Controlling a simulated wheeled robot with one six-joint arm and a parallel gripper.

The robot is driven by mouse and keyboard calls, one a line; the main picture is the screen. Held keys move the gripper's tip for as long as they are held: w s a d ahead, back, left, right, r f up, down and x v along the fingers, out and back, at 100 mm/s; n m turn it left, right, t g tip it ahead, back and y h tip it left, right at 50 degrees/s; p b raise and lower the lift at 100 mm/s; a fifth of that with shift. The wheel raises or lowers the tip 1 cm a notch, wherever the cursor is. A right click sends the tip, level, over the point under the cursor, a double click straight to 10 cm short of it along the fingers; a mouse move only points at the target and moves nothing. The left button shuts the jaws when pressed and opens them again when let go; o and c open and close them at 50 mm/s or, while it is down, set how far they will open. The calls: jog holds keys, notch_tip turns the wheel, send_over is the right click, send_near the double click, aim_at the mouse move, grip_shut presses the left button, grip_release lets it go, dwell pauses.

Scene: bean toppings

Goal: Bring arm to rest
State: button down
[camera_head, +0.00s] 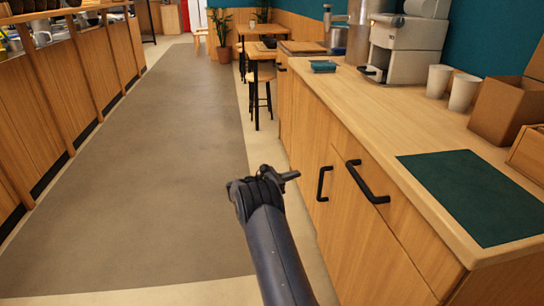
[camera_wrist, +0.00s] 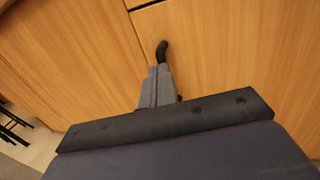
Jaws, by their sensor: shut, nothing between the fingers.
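My gripper (camera_head: 288,176) is in the lower middle of the head view, over the floor just left of the wooden counter front. It points right, toward the cabinet doors, and is apart from the black handles as far as the head view shows. It holds nothing. In the wrist view my gripper (camera_wrist: 157,88) is shut, seen against a wooden cabinet front (camera_wrist: 230,60). A black handle (camera_wrist: 162,50) shows just past the fingers there; I cannot tell the gap.
The counter (camera_head: 390,115) runs along the right with a dark green mat (camera_head: 475,195), two white cups (camera_head: 463,92), a cardboard box (camera_head: 505,108) and a coffee machine (camera_head: 405,50). Two black handles (camera_head: 367,182) (camera_head: 323,184) stick out from its front. The aisle floor (camera_head: 150,180) at left is clear.

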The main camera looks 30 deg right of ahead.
aim_at(337, 169)
dwell(0.3)
jog(key=s+d, duration=0.1)
jog(key=d, duration=0.3)
jog(key=s+d+b, duration=0.1)
jog(key=s+d, duration=0.1)
jog(key=d, duration=0.2)
jog(key=s+d+b, duration=0.1)
jog(key=d, duration=0.4)
jog(key=shift+s+d, duration=0.1)
jog(key=shift+s, duration=0.15)
